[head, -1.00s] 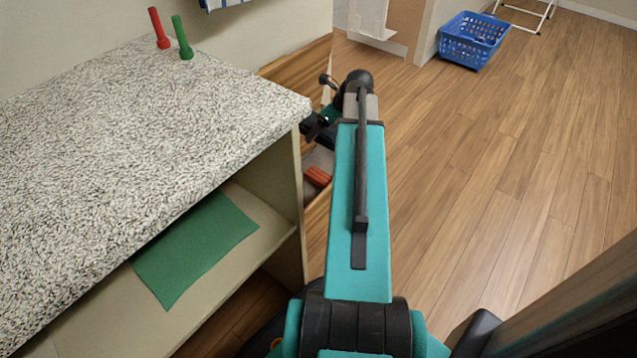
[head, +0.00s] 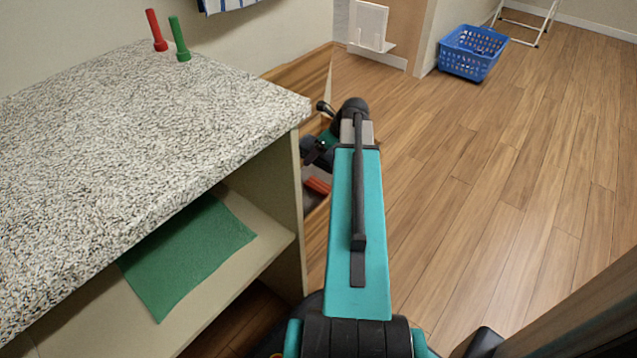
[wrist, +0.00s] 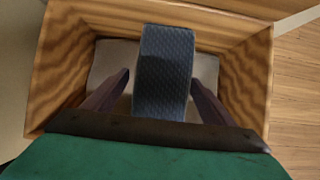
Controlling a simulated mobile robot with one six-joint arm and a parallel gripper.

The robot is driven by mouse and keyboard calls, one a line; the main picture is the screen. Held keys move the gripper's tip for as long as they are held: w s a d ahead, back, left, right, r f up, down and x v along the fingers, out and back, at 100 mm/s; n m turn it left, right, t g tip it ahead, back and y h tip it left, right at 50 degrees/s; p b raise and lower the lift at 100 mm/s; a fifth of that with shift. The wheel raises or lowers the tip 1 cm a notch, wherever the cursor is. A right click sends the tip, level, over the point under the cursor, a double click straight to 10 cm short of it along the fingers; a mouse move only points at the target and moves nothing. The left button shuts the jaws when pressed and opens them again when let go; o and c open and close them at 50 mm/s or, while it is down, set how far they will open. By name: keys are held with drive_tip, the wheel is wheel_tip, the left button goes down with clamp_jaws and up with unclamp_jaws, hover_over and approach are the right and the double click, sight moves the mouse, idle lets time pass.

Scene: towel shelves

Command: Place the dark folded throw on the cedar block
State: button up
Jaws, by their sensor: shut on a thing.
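The dark folded throw (wrist: 165,68) is blue-grey and textured. In the wrist view it stands between the two fingers of my gripper (wrist: 160,78), which is shut on it. It is over the inside of an open wooden box (wrist: 252,70), with a pale floor showing on both sides. Whether the throw touches that floor is unclear. In the head view my gripper (head: 320,150) is beyond the counter's right end, partly hidden by my arm, and the throw cannot be made out. A reddish block (head: 317,186) shows near it; I cannot tell whether it is the cedar block.
A speckled counter (head: 150,130) fills the left, with red (head: 156,30) and green (head: 179,38) pegs on top. A green cloth (head: 187,255) lies on the shelf below. A blue basket (head: 472,52) stands at the back. The wooden floor at right is clear.

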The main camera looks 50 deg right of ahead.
wheel_tip(320, 180, down, 8)
drive_tip(key=b, duration=0.3)
drive_tip(key=shift+r, duration=0.25)
drive_tip(key=shift+f, duration=0.1)
drive_tip(key=shift+f+b, duration=1.35)
drive_tip(key=shift+f, duration=1.1)
drive_tip(key=shift+f, duration=0.15)
drive_tip(key=o, duration=1.4)
drive_tip(key=p+v, duration=0.5)
drive_tip(key=v, duration=0.7)
